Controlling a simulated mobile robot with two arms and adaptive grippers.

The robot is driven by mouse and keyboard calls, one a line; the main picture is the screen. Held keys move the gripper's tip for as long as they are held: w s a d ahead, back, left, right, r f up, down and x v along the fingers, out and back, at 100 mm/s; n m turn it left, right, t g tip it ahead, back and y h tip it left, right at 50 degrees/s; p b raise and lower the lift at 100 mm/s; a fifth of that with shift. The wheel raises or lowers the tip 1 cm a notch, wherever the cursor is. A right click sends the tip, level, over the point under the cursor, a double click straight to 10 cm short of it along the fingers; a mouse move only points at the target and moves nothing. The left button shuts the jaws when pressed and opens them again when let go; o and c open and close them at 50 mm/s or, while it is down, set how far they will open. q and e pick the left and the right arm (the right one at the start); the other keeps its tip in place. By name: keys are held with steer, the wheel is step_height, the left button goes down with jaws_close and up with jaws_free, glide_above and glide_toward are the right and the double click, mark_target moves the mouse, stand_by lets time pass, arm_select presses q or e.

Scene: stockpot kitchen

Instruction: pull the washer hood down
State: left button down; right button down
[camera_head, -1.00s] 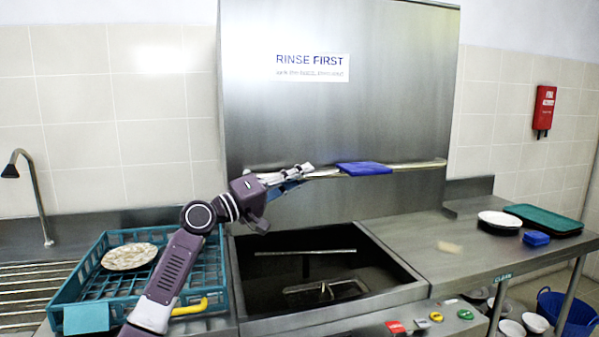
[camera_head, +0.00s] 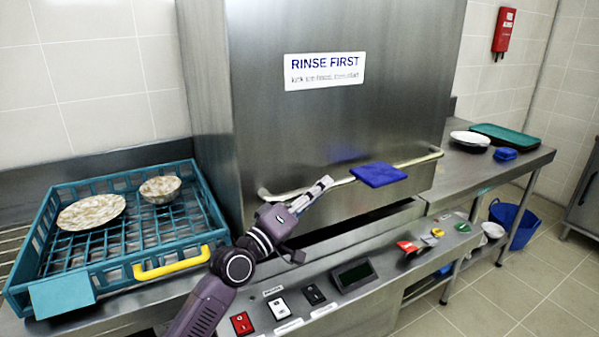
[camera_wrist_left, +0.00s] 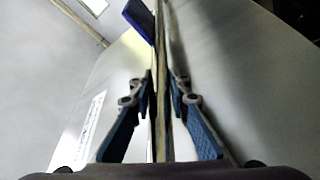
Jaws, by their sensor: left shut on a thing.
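The washer hood (camera_head: 300,120) is a large steel box with a "RINSE FIRST" label. It is low, with its front lower edge close above the washer's counter and control panel, and the basin opening is nearly all covered. A long bar handle (camera_head: 420,161) runs across its front, with a blue cloth (camera_head: 378,174) draped over it. My left gripper (camera_head: 318,190) is shut on the handle, left of the cloth. In the left wrist view, the blue-padded fingers (camera_wrist_left: 161,105) lie on both sides of the bar. My right gripper is not in view.
A teal rack (camera_head: 130,225) with a plate (camera_head: 91,213) and a bowl (camera_head: 160,189) stands at the left. The control panel (camera_head: 350,275) is below the hood. At the right are a steel table (camera_head: 470,175), plates (camera_head: 470,138), trays (camera_head: 515,137) and a blue tub (camera_head: 515,218).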

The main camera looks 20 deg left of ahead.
arm_select(q)
steer(key=shift+f, duration=0.35)
steer(key=c, duration=1.8)
jaws_free()
steer(key=v, duration=1.2)
